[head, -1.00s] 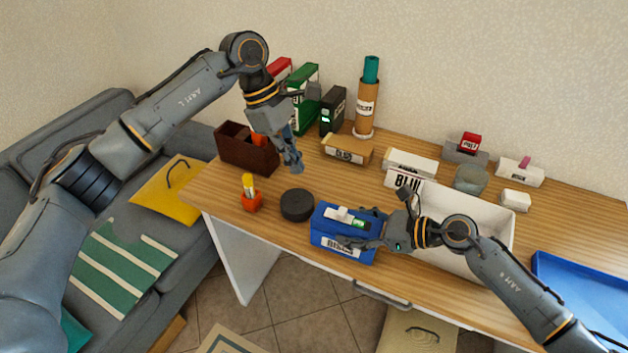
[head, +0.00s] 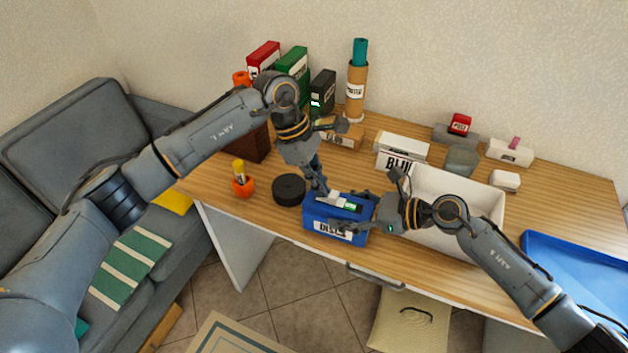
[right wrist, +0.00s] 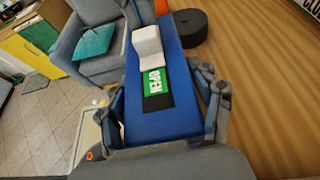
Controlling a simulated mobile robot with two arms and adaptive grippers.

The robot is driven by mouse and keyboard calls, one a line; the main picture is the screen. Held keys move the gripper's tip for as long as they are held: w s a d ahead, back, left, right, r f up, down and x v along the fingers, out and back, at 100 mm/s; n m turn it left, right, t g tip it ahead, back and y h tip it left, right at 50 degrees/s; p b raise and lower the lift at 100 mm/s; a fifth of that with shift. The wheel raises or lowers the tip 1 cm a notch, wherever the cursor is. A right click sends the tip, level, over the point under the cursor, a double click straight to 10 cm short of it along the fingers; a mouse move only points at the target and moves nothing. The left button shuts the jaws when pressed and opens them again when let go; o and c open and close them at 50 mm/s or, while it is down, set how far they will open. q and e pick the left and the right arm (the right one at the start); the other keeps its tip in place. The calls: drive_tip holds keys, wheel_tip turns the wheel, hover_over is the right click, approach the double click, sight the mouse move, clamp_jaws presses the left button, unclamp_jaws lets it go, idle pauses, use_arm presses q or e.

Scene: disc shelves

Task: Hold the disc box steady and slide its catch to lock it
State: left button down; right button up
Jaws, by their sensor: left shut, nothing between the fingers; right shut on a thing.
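The blue disc box (head: 322,228) stands near the front edge of the desk, its label facing forward. On its top is a white catch (head: 336,201) beside a green patch, which reads OPEN in the right wrist view. That view shows the catch's raised white block (right wrist: 147,40) at the far end of the box top (right wrist: 185,100). My right gripper (head: 372,214) is shut on the box's right end, with fingers along both sides (right wrist: 162,112). My left gripper (head: 320,189) is shut and empty, its tips at the catch's left end; I cannot tell if they touch.
A black round disc (head: 289,189) lies just left of the box, with an orange pot (head: 243,187) further left. A white bin (head: 480,192) stands behind my right arm. A blue tray (head: 560,255) lies at the right. Boxes line the back of the desk.

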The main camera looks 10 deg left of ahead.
sight(336, 195)
use_arm(q)
drive_tip(key=shift+s+d, duration=0.25)
drive_tip(key=shift+d, duration=0.55)
drive_tip(key=shift+s+d, duration=0.2)
drive_tip(key=shift+d, duration=0.6)
drive_tip(key=shift+a, duration=0.1)
drive_tip(key=shift+w+a, duration=0.15)
drive_tip(key=shift+a, duration=0.15)
drive_tip(key=a, duration=0.1)
drive_tip(key=w+a, duration=0.1)
drive_tip(key=a, duration=0.1)
drive_tip(key=s+v, duration=0.1)
drive_tip(key=v, duration=0.9)
drive_tip(key=shift+w+a, duration=0.15)
drive_tip(key=shift+w, duration=0.25)
use_arm(e)
drive_tip(key=o, duration=1.4)
